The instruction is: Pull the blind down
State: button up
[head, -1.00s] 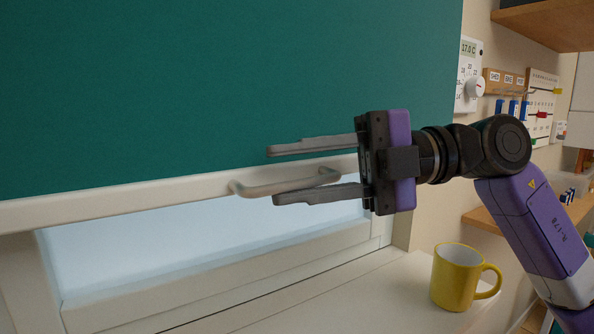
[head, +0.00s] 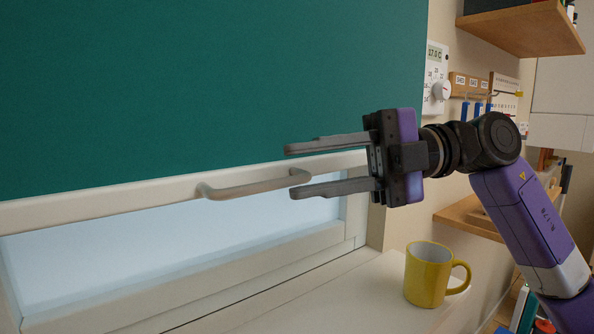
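The dark green blind (head: 200,80) covers most of the window, with a pale bar (head: 130,199) along its bottom edge. A beige bow-shaped handle (head: 250,189) sticks out from that bar. My gripper (head: 291,171) is open, its two grey fingers pointing left, one above the other. The fingertips are at the handle's right end, which shows in the gap between them. Most of the handle lies left of the fingertips. I cannot tell whether a finger touches it. Below the bar, a strip of pale window pane (head: 180,235) is uncovered.
A yellow mug (head: 427,275) stands on the white sill (head: 340,295), below my gripper. A thermostat (head: 436,80) and a key rack (head: 470,85) are on the wall at right. Wooden shelves (head: 525,30) stick out further right. The space left of the fingers is free.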

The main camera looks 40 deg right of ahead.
jog(key=shift+v, duration=1.9)
jog(key=shift+f, duration=0.1)
jog(key=shift+s, duration=0.1)
